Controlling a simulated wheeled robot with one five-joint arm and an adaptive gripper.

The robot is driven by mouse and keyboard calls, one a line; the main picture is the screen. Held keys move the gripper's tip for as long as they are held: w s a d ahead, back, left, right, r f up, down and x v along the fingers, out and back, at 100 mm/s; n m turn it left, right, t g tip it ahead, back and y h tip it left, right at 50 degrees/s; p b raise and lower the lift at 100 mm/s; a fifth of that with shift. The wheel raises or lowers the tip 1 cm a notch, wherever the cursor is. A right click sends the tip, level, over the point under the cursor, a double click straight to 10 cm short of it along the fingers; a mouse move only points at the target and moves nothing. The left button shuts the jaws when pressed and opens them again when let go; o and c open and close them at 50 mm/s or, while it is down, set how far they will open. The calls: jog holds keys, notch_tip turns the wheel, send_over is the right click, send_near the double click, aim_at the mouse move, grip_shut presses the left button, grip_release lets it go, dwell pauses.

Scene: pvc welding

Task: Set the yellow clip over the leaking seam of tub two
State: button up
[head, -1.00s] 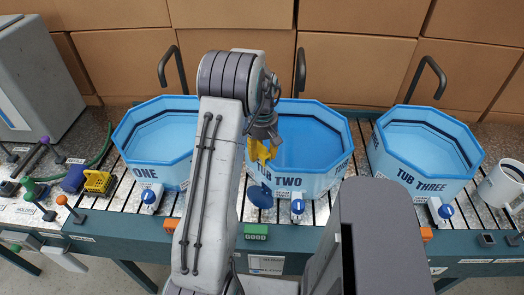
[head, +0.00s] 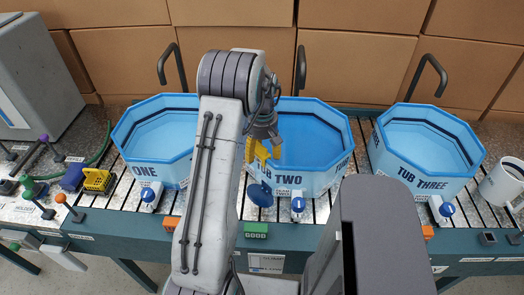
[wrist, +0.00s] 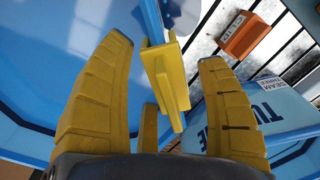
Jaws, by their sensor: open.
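Tub two (head: 322,181) is the blue octagonal tub in the middle of the head view. My gripper (head: 262,152) is over its left front part. In the wrist view my gripper (wrist: 172,100) has its yellow fingers spread wide. The yellow clip (wrist: 167,72) stands between them, apart from both large fingers, at the edge of a blue tub wall. In the head view I cannot separate the clip from my yellow fingers. The leaking seam cannot be made out.
Tub one (head: 143,170) stands left and tub three (head: 425,178) right. A blue disc (head: 260,194) is at tub two's front. An orange block (wrist: 243,35) lies beside the clip's tub. A yellow slotted piece (head: 97,181) sits at left, a white mug (head: 501,184) at right.

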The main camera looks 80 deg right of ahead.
notch_tip(320, 180, up, 12)
jog(key=w+a+r+n+t+h, duration=0.15)
jog(key=w+a+r, duration=0.25)
jog(key=w+a, duration=0.7)
jog(key=w+a+r+n, duration=0.2)
jog(key=w+a+r, duration=0.2)
jog(key=w+a, duration=0.75)
jog(key=w+a+n+t, duration=0.1)
jog(key=w+a+n, duration=0.25)
jog(key=a, duration=0.95)
jog(key=s+a+f+t, duration=0.1)
jog(key=s+a, duration=0.1)
jog(key=a, duration=0.3)
jog(key=s+a+f+n+y, duration=0.1)
jog(key=s+a+f, duration=0.1)
jog(key=a, duration=0.3)
jog(key=shift+s+a+t, duration=0.3)
jog(key=shift+s+t, duration=0.05)
jog(key=shift+s, duration=0.15)
jog(key=shift+d+f, duration=0.1)
